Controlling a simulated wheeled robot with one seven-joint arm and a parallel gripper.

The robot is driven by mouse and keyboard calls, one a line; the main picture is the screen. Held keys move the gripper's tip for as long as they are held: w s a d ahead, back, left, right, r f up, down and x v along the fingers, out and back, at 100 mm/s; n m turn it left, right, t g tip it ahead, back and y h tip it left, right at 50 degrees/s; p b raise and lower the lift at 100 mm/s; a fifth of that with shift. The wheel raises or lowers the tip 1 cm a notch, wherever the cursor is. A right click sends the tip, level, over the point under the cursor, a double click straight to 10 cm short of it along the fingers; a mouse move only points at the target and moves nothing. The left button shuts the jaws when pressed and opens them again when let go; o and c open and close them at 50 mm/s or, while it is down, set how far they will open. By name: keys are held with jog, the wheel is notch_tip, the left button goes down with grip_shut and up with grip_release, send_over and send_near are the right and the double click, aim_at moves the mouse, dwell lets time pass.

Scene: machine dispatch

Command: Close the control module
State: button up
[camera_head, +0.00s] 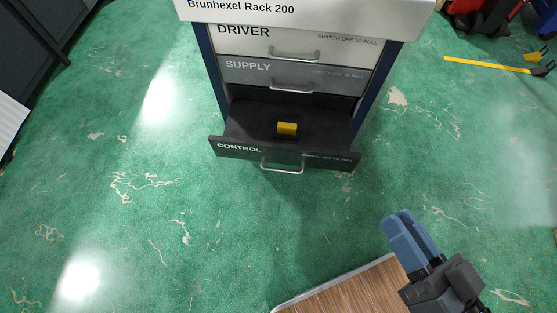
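The control module (238,149) is the lowest drawer of the rack, with a dark front marked CONTROL. It is pulled out, and its dark inside shows. Its silver handle (282,168) is on the front face. A small yellow block (287,128) sits inside the drawer. My gripper (408,229) is at the lower right, well apart from the drawer and its handle. Its two blue fingers lie close beside each other in this view. I cannot tell whether they are open or shut, and I see nothing held between them.
The rack (310,8) also has a DRIVER drawer (290,43) and a SUPPLY drawer (288,75), both flush. A wooden board (350,291) is at the bottom. Green floor is clear before the drawer. A yellow strip (485,64) and red-black objects (490,18) lie at upper right.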

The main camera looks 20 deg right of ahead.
jog(key=w+f+m+t+b, duration=0.1)
jog(key=w+f+m+b, duration=0.1)
jog(key=f+m, duration=0.1)
jog(key=w+a+f+m+b, duration=0.1)
jog(key=w+f+m+b, duration=0.1)
jog(key=f, duration=0.3)
jog(key=w+a+f+m+t+h+b, duration=0.1)
jog(key=w+f+m, duration=0.1)
jog(key=f+m, duration=0.2)
jog(key=shift+w+m+t+b, duration=0.3)
jog(key=shift+w+m+b, duration=0.1)
jog(key=shift+m, duration=0.1)
grip_shut()
jog(key=m+g+h+b, duration=0.4)
jog(key=m+h+b, duration=0.8)
jog(key=m, duration=1.5)
send_near(275, 149)
jog(key=w+d+y+b, duration=0.1)
jog(key=b, duration=0.1)
jog(key=w+d+r+y+b, duration=0.1)
jog(key=w+d, duration=0.1)
jog(key=w+d+y+b, duration=0.1)
jog(key=w+b, duration=0.1)
jog(key=shift+d+r+b, duration=0.2)
jog(key=shift+r+b, duration=0.1)
jog(key=shift+r, duration=0.05)
